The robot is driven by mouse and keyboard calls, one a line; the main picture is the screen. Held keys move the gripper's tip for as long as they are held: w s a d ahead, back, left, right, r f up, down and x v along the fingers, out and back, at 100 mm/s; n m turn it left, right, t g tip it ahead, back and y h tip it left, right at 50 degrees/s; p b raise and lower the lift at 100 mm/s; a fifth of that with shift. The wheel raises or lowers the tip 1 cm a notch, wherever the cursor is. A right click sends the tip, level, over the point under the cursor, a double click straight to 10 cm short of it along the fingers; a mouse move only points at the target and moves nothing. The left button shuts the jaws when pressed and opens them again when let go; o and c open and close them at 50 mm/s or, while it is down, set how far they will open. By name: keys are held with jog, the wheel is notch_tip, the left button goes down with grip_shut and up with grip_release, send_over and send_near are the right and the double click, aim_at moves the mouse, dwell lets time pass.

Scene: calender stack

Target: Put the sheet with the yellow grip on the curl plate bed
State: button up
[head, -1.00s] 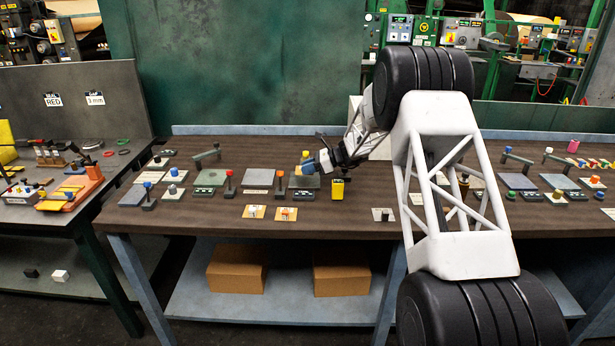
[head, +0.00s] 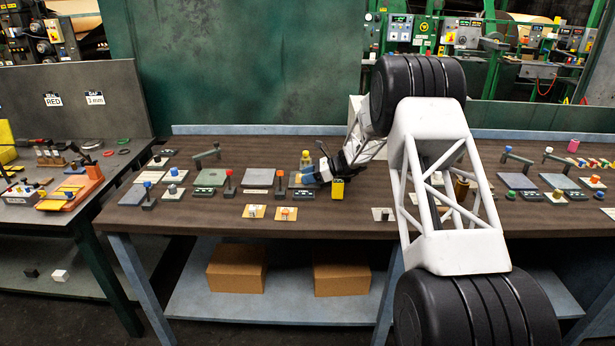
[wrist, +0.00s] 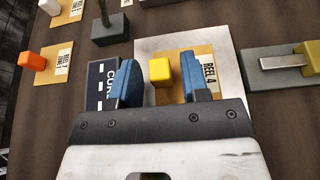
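The yellow grip (wrist: 160,72) is a small cube on a tan sheet (wrist: 208,92) with a "REEL 4" label. In the wrist view the sheet lies over a pale plate (wrist: 178,43), the curl plate bed, beside a black label (wrist: 96,82) reading "CUR…". My gripper (wrist: 158,64) has its two blue fingers on either side of the yellow grip, with a visible gap at each side. In the head view my gripper (head: 308,177) is low over the bed and hides the sheet and grip.
A dark post (wrist: 110,28) stands near the bed, and a grey stand (wrist: 275,75) with a silver bar and yellow knob is on its other side. Sheets with an orange grip (wrist: 33,61) and a white grip (wrist: 49,7) lie toward the table front. A yellow block (head: 338,189) stands close by.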

jog(key=shift+r, duration=0.15)
jog(key=shift+v, duration=6)
jog(key=s+d+r+n+h, duration=0.1)
jog(key=s+r+n+h, duration=0.15)
jog(key=s+r, duration=0.6)
jog(key=s+d+r+n+h, duration=0.1)
jog(key=s+r+n+h, duration=0.2)
jog(key=s, duration=1)
jog(key=s+d+r+n+h, duration=0.1)
jog(key=s+r+n, duration=0.2)
jog(key=s+r, duration=0.65)
jog(key=s+d+f+n+t+h, duration=0.1)
jog(key=s+d+n+h, duration=0.1)
jog(key=s, duration=1)
jog(key=s+d+f+n+h, duration=0.1)
jog(key=s+n, duration=0.3)
jog(key=s, duration=0.9)
jog(key=s+d+f+n+t+h, duration=0.1)
jog(key=s+d+n+h, duration=0.2)
jog(key=s, duration=1)
jog(key=shift+d+f+t+h, duration=0.25)
jog(key=shift+d+t+h, duration=0.05)
jog(key=shift+d+h, duration=0.3)
